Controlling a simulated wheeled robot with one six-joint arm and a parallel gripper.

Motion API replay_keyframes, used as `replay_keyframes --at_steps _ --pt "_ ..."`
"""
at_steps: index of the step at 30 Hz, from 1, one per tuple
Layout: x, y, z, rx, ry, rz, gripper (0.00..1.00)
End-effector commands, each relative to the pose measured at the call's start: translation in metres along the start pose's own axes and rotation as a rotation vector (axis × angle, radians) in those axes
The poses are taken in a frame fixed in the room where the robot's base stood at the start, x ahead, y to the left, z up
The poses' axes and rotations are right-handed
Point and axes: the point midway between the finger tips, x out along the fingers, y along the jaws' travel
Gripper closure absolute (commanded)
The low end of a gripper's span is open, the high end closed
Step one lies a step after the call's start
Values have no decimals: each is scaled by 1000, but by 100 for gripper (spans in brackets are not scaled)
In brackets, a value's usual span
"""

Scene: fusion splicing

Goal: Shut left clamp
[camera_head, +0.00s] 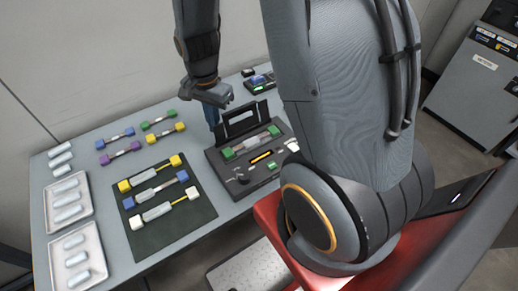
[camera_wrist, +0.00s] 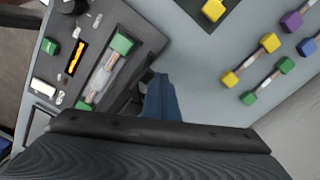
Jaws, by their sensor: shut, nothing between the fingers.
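The dark splicer (camera_head: 222,168) stands on the grey table with its black lid (camera_head: 243,119) raised at the back. A fibre piece with green end blocks (camera_head: 228,153) lies across it; it also shows in the wrist view (camera_wrist: 104,73). The left clamp is too small to tell apart from the parts around the left green block, so I cannot tell its state. My gripper (camera_head: 213,112), with blue fingers, is shut and empty beside the splicer's left rear corner, left of the lid. In the wrist view its fingers (camera_wrist: 161,98) point past the splicer's edge, apart from the green blocks.
A dark mat (camera_head: 145,238) with several colour-ended fibre pieces lies left of the splicer. More pieces (camera_head: 120,151) lie behind it. Two white trays (camera_head: 51,208) stand at the far left. A small dark device (camera_head: 258,84) stands behind the splicer.

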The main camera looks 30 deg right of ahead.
Motion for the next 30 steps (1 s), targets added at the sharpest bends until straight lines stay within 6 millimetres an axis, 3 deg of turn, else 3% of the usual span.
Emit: replay_keyframes --at_steps 30 --pt "0 32 18 0 0 -1 100"
